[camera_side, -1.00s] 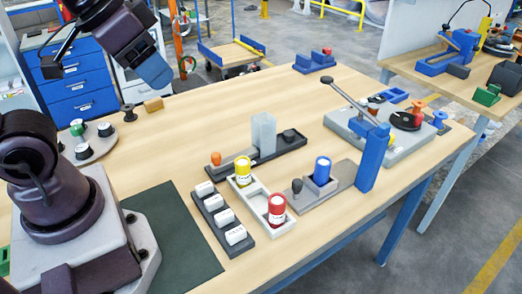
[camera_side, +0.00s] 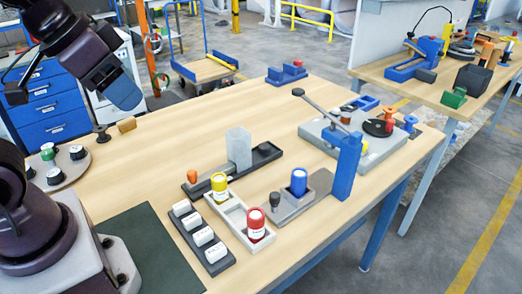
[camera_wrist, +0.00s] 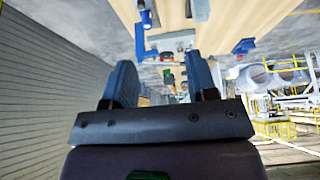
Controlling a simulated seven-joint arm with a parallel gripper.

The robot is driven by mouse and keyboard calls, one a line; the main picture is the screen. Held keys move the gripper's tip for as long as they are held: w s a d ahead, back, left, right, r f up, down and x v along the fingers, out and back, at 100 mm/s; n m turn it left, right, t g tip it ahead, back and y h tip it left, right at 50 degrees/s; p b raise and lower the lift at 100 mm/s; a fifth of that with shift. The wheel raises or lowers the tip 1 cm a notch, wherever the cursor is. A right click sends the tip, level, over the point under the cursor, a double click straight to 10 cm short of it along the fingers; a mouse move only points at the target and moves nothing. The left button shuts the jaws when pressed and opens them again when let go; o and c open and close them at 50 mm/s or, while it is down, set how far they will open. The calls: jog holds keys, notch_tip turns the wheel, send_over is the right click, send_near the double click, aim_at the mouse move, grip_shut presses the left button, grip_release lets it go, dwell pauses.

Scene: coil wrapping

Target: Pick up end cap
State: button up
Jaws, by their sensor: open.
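My gripper (camera_side: 124,95) hangs in the air at the upper left in the side view, above the far left of the wooden table (camera_side: 150,165). In the wrist view its two blue fingers (camera_wrist: 161,80) stand apart with nothing held between them. I cannot tell for sure which part is the end cap. Candidates are the several white pieces (camera_side: 203,236) in a dark rack at the table's front, and the black-and-white round pieces (camera_side: 77,152) on a round plate at the left. The gripper is well clear of both.
A white two-part tray holds a yellow can (camera_side: 219,187) and a red can (camera_side: 256,224). A blue cylinder (camera_side: 299,181) stands on a grey fixture. A blue post (camera_side: 346,165) with a lever rises by a grey machine base at the right. The table's middle left is clear.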

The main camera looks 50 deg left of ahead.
dwell(0.7)
jog(key=n+g+y, duration=0.4)
jog(key=n, duration=0.9)
send_near(265, 146)
jog(key=x, duration=0.4)
jog(key=shift+d+f, duration=0.15)
jog(key=shift+f, duration=0.1)
jog(key=x, duration=0.5)
jog(key=shift+a+r, duration=0.1)
jog(key=shift+a, duration=0.15)
